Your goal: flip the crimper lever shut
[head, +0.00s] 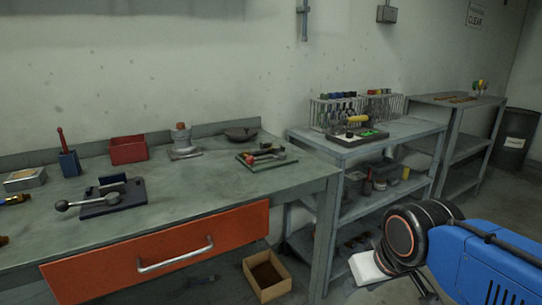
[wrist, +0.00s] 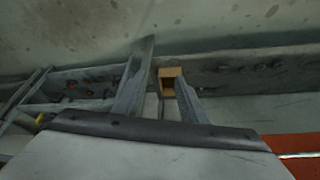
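The likely crimper (head: 112,198) is a dark plate on the left workbench with an upright dark part. Its grey lever (head: 84,204) lies low toward the left and ends in a round knob. My gripper is only partly seen in the head view, as a pale piece (head: 370,268) beyond the black wrist joint, low at the right. It is far from the crimper, beyond the bench's right end. In the wrist view a pale body with a dark edge fills the bottom. The crimper is not recognisable in the wrist view.
The workbench (head: 215,185) also holds a red bin (head: 128,149), a blue block with a red stick (head: 68,160) and a green-based device (head: 266,157). An orange drawer (head: 165,255) is below. A cardboard box (head: 267,276) stands on the floor. Shelved tables stand at the right.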

